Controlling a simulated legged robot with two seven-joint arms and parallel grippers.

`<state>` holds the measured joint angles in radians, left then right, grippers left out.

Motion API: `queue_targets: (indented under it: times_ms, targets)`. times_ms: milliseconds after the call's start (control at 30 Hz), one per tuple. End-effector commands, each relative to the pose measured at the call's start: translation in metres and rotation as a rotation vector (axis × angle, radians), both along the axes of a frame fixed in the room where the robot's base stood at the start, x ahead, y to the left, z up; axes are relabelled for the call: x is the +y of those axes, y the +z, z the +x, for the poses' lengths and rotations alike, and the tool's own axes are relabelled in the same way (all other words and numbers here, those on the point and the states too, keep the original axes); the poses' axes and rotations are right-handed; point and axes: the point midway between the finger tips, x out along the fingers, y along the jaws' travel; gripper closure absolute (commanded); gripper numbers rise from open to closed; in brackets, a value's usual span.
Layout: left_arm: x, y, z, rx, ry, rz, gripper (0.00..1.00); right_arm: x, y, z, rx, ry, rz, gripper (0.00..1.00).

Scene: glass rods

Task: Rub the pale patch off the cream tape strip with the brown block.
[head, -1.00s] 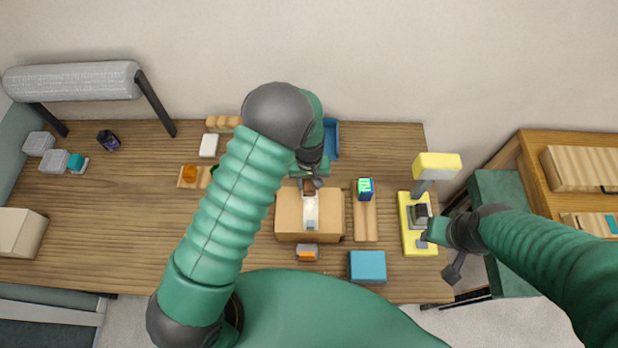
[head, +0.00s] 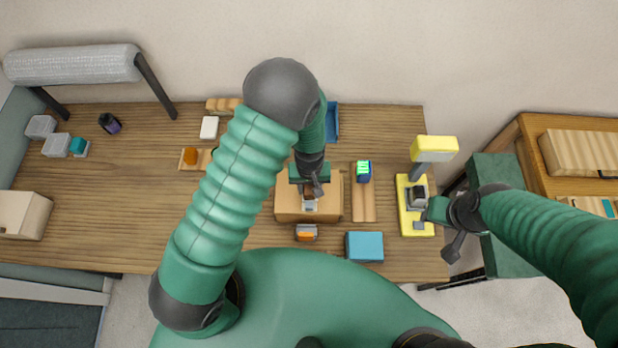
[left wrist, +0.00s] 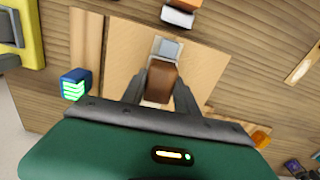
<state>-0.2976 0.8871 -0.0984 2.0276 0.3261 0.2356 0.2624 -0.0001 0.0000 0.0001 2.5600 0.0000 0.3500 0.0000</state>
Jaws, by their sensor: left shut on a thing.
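My left gripper (head: 310,188) is shut on the brown block (left wrist: 160,82) and holds it over the cardboard box (head: 330,203), on the tape strip as far as I can tell. The cream tape strip (left wrist: 157,43) runs along the middle of the box top. A pale grey-white patch (left wrist: 169,48) shows on it just beyond the block in the left wrist view, and on the near side of the gripper in the head view. The block and fingers hide the rest of the strip. My right gripper (head: 450,222) is beside the yellow device; its jaw opening is unclear.
A blue box (head: 364,246) and a small grey and orange thing (head: 306,232) lie in front of the cardboard box. A dark blue thing with a green display (head: 363,171) stands on a wooden board at right. The yellow device (head: 416,228) is farther right.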

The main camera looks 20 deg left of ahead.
Motion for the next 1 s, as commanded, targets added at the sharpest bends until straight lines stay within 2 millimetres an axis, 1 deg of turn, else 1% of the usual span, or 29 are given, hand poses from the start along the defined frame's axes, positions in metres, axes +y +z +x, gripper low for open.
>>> queue_targets:
  times_ms: [33,100,167,267,367,500,667,900,1000]
  targets:
    - [-0.002,-0.001,-0.007,0.008,-0.001,0.000,0.96,0.000,0.001,0.000,0.000,0.000,0.000,0.60]
    - [-0.002,-0.001,-0.009,0.006,-0.001,0.000,0.96,0.000,0.001,0.000,0.000,0.000,0.000,0.60]
    - [-0.002,0.001,-0.009,0.006,-0.001,0.000,0.96,0.000,0.004,0.000,0.000,0.000,0.000,0.60]
    - [-0.001,0.000,-0.007,0.005,-0.001,0.000,0.96,0.000,0.002,0.000,0.000,0.000,0.000,0.60]
    - [0.001,0.000,0.001,0.004,-0.001,0.000,0.96,0.000,0.002,0.000,0.000,0.000,0.000,0.60]
    - [0.005,0.001,0.015,0.003,0.001,0.000,0.96,0.000,0.000,0.000,0.000,0.000,0.000,0.60]
    - [0.007,0.002,0.022,0.004,0.000,0.001,0.96,0.000,0.000,0.000,0.000,0.000,0.000,0.60]
    - [0.013,-0.002,0.044,0.003,-0.001,0.000,0.96,0.000,-0.008,0.000,0.000,0.000,0.000,0.60]
    - [0.015,-0.001,0.049,0.003,-0.001,0.000,0.96,0.000,-0.009,0.000,0.000,0.000,0.000,0.60]
